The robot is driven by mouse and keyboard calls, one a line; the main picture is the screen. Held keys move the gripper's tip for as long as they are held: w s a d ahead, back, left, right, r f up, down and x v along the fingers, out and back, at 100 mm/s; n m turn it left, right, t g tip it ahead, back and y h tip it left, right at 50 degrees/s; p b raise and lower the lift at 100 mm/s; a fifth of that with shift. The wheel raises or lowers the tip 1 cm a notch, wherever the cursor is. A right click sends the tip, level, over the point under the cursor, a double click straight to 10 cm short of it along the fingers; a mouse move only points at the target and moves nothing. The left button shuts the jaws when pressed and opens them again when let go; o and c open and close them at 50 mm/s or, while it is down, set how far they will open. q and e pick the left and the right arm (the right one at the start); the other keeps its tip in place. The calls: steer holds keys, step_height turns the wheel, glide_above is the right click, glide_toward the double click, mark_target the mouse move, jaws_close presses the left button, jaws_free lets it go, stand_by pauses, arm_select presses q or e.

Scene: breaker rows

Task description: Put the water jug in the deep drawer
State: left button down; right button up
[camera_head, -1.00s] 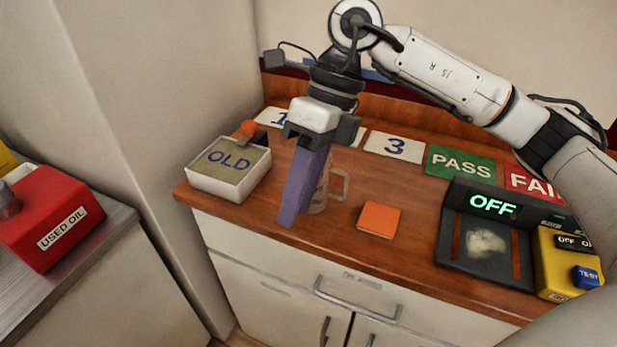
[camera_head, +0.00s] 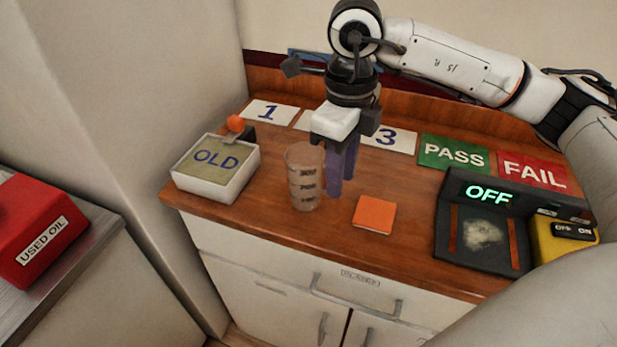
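The water jug, a clear brownish measuring jug (camera_head: 304,186) with dark markings, stands upright on the wooden counter. My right gripper (camera_head: 342,186) points down just right of the jug, with its two purple fingers slightly apart. The fingers cover the jug's handle side, so I cannot tell whether the handle lies between them. Below the counter, a white drawer front (camera_head: 270,269) with a bar handle and a small label is shut. I cannot read the label, nor tell whether this is the deep drawer. My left gripper is not in view.
A white OLD box (camera_head: 242,180) stands left of the jug, and an orange square (camera_head: 374,214) lies to the right. Numbered cards, PASS (camera_head: 454,154) and FAIL (camera_head: 533,172) mats line the back. A black OFF device (camera_head: 486,225) sits right. A red USED OIL container (camera_head: 35,225) is far left.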

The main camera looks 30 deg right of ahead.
step_height(320, 180, down, 2)
steer(key=shift+c, duration=0.5)
jaws_close()
steer(key=shift+r, duration=0.1)
